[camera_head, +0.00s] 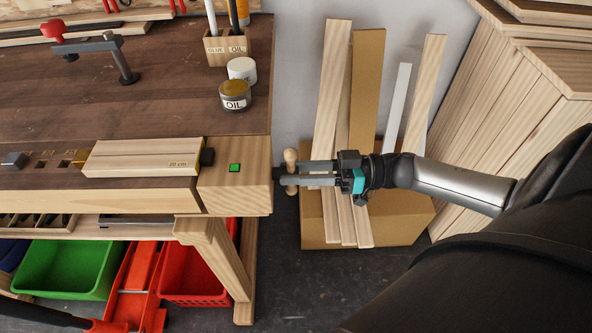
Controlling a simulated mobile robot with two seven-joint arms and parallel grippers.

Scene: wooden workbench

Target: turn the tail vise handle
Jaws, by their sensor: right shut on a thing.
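The tail vise (234,187) is the pale wood block at the right end of the workbench, with a small green square on top. Its handle (290,156) sticks out beyond the bench's right end, a wooden bar with a round knob showing above the fingers. My right gripper (288,174) reaches in from the right and is shut on the handle, its fingers covering the middle of the bar. A wooden board marked 20 cm (140,159) lies on the bench against a dark stop beside the vise. My left gripper is out of view.
A cardboard box (400,222) with upright boards stands under my right forearm. Green (66,268) and red bins (194,284) sit below.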

